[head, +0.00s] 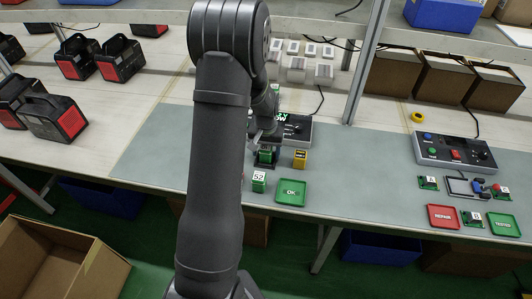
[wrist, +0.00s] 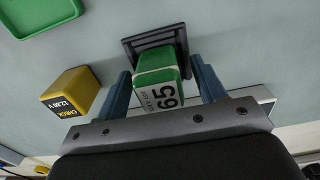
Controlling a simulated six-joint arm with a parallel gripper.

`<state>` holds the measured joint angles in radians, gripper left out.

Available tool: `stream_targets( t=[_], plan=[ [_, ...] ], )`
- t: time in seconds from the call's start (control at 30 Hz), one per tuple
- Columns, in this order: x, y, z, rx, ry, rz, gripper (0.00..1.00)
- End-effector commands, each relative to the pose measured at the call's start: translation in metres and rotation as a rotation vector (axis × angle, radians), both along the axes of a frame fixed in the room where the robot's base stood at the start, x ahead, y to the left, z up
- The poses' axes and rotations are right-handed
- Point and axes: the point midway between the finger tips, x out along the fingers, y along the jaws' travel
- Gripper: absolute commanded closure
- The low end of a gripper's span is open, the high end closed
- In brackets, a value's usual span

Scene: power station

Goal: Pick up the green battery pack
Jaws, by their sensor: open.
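A green battery pack (wrist: 160,62) with a white number label stands in the wrist view, with a black frame-like holder (wrist: 130,46) behind it. I cannot tell whether it is seated in the holder. My gripper (wrist: 162,85) is open, with a blue-grey finger on either side of this pack; the grip is not closed. In the head view my gripper (head: 266,138) is low over the bench above the dark holder (head: 262,163), partly hiding the pack.
A yellow block (wrist: 70,92) marked CHECK stands beside my gripper; it also shows in the head view (head: 300,158). A green OK tray (head: 291,192) lies in front. A control box (head: 297,128) is behind. The mat at left is clear.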

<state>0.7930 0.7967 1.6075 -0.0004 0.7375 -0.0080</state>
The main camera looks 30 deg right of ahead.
Motion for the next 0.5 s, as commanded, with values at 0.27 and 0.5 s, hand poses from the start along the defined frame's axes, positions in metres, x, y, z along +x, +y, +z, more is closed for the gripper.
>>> stream_targets(
  t=[0.27, 0.5],
  plan=[
    [0.0000, 0.0000, 0.0001, 0.000, 0.000, 0.000, 0.56],
    [0.0001, -0.0001, 0.0004, -0.001, -0.001, 0.000, 0.94]
  ],
)
